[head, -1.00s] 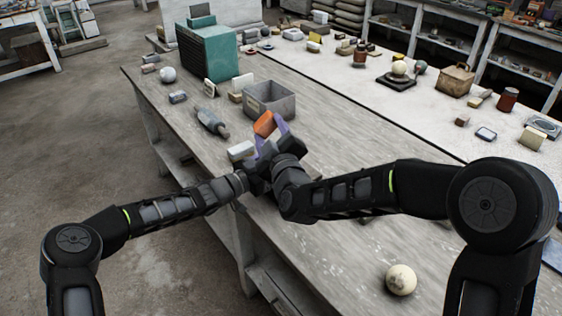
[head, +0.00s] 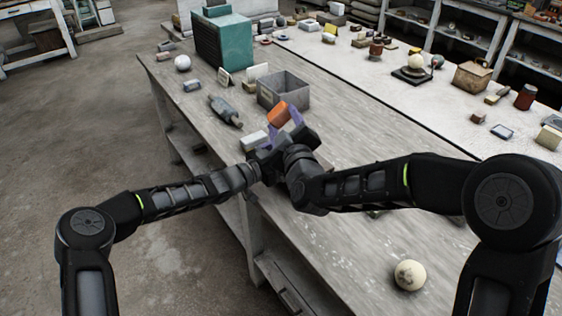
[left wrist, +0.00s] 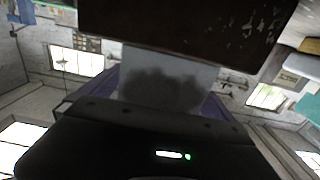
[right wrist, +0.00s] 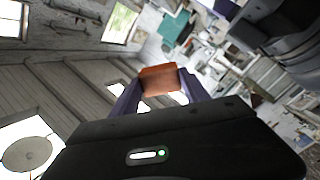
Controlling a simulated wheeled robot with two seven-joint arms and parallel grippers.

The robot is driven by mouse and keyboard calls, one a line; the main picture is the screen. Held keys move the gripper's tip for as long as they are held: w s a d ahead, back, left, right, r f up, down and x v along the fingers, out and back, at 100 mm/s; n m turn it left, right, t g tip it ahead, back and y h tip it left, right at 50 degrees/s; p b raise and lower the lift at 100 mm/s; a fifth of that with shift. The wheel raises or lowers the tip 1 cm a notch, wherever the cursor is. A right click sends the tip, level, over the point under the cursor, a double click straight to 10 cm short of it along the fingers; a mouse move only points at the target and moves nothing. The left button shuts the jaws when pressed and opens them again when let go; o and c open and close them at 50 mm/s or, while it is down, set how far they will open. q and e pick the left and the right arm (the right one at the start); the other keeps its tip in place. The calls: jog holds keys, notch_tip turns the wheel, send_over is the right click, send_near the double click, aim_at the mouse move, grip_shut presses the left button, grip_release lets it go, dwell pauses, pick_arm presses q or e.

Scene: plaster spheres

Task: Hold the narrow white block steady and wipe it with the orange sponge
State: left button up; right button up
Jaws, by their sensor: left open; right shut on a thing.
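The orange sponge (head: 279,115) is held in the air in my right gripper (head: 287,121). In the right wrist view the sponge (right wrist: 160,80) sits between the purple fingers, which are shut on it. In the left wrist view a narrow pale block (left wrist: 160,85) with a dark smudge stands between the purple fingers of my left gripper (left wrist: 160,100), which is open. In the head view the left gripper is mostly hidden by the right one. A white block (head: 253,139) shows just left of the grippers; I cannot tell whether it is the same block.
A grey open bin (head: 283,88) stands behind the grippers on the grey table. A grey bottle-like tool (head: 225,110) lies left of the bin. A cream ball (head: 409,275) lies near the front. The table right of the bin is mostly clear.

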pick_arm(q)
jog(key=v, duration=1.2)
dwell(0.3)
